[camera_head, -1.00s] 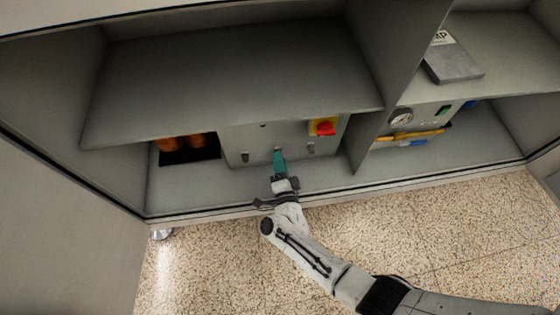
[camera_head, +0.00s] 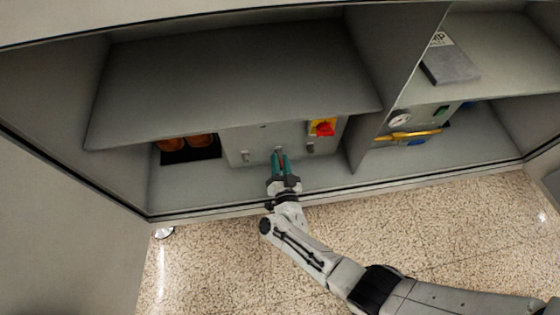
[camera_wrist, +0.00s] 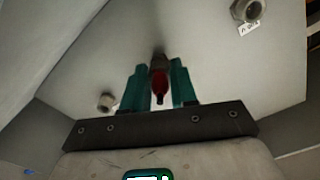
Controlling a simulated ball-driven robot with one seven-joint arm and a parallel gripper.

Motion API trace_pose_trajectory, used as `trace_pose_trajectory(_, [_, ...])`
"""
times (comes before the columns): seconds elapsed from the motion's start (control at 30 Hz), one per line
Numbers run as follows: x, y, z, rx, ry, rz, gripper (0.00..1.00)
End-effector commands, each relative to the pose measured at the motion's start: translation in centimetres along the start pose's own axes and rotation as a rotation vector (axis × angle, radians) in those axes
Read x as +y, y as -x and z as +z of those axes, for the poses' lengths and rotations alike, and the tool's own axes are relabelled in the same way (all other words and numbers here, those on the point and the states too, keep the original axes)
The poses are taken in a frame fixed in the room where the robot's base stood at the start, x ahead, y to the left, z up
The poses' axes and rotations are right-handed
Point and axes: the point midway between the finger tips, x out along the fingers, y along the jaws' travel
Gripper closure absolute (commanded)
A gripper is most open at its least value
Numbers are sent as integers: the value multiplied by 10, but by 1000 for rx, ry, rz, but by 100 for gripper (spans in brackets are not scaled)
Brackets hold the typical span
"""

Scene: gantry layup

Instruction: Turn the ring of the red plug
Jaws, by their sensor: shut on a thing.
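The red plug (camera_wrist: 159,84) sticks out from the grey panel in the wrist view, with a dark ring (camera_wrist: 159,62) at its panel end. My gripper (camera_wrist: 160,78) has its two teal fingers on either side of the plug and is shut on it. In the head view my gripper (camera_head: 280,163) reaches the lower middle of the panel, with a bit of red between its fingers. The fingers hide the plug's sides, and how far the ring is turned cannot be told.
Metal connectors stand on the panel at either side, one at right (camera_wrist: 247,9) and one at left (camera_wrist: 106,101). A red and yellow rotary switch (camera_head: 323,128) is at the panel's upper right. A shelf (camera_head: 230,85) overhangs the panel. A gauge (camera_head: 400,119) is in the right bay.

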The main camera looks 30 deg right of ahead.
Motion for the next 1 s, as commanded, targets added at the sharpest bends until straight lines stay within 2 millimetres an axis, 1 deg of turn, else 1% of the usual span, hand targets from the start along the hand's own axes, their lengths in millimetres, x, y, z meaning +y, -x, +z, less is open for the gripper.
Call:
trace_pose_trajectory(0.2, [0, 1, 1, -4, 40, -1, 100])
trace_pose_trajectory(0.6, [0, 1, 2, -4, 45, -1, 100])
trace_pose_trajectory(0.63, [0, 1, 2, -4, 45, -1, 72])
trace_pose_trajectory(0.9, [0, 0, 1, -2, 44, 0, 46])
trace_pose_trajectory(1.0, [0, 0, 0, -1, 44, 0, 46])
